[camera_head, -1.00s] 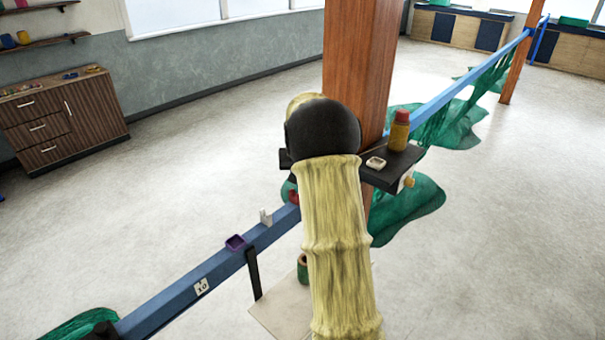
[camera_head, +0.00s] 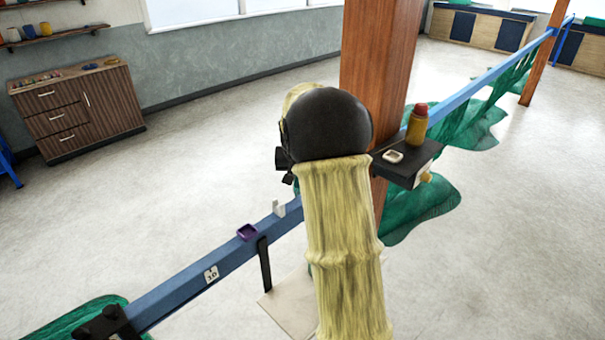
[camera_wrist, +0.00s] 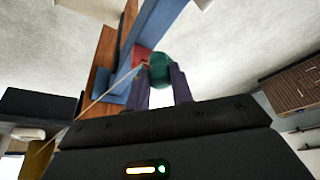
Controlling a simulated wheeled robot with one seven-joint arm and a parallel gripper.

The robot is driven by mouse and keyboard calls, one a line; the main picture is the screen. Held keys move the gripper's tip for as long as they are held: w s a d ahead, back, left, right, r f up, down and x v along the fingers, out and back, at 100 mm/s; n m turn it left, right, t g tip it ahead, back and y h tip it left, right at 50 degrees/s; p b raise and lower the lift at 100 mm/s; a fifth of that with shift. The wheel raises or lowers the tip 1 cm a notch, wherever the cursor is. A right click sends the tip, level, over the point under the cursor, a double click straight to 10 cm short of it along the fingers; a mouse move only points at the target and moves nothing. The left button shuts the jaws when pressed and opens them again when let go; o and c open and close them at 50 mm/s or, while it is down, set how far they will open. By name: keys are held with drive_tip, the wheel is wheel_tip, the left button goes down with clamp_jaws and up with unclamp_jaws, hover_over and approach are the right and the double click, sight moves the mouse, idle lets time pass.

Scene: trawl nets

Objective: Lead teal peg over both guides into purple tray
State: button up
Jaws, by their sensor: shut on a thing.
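The teal peg (camera_wrist: 160,70) is between the two dark fingertips of my gripper (camera_wrist: 161,86) in the wrist view, and the gripper is shut on it. A thin pale cord (camera_wrist: 100,98) runs from near the peg toward the lower left. A red piece (camera_wrist: 142,57) on the blue rail shows just beyond the peg; I cannot tell whether they touch. In the head view a white upright guide (camera_head: 280,208) stands on the rail. The open purple tray (camera_head: 247,231) sits left of it. My arm hides the peg and the red piece there.
A wooden post (camera_head: 380,75) rises right beside my arm. A dark shelf (camera_head: 425,160) on it holds a yellow bottle (camera_head: 417,125) with a red cap and a white dish (camera_head: 392,156). The blue rail (camera_head: 180,290) runs to the lower left, with green netting (camera_head: 85,315) below.

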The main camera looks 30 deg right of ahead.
drive_tip(key=shift+s+a+b, duration=0.8)
drive_tip(key=shift+s+a, duration=0.2)
drive_tip(key=shift+a, duration=1.95)
drive_tip(key=shift+s+a+b, duration=0.8)
drive_tip(key=shift+s+a, duration=0.15)
drive_tip(key=shift+a, duration=2.05)
drive_tip(key=shift+s+a+b, duration=0.8)
drive_tip(key=shift+s+a, duration=0.2)
drive_tip(key=shift+a, duration=1.95)
drive_tip(key=shift+f+b, duration=2)
drive_tip(key=shift+f, duration=0.45)
drive_tip(key=shift+f, duration=0.15)
drive_tip(key=o, duration=1)
drive_tip(key=b+v, duration=0.2)
drive_tip(key=v, duration=1.5)
drive_tip(key=shift+s+r+b, duration=0.1)
drive_tip(key=shift+r+b, duration=0.15)
drive_tip(key=shift+b, duration=0.1)
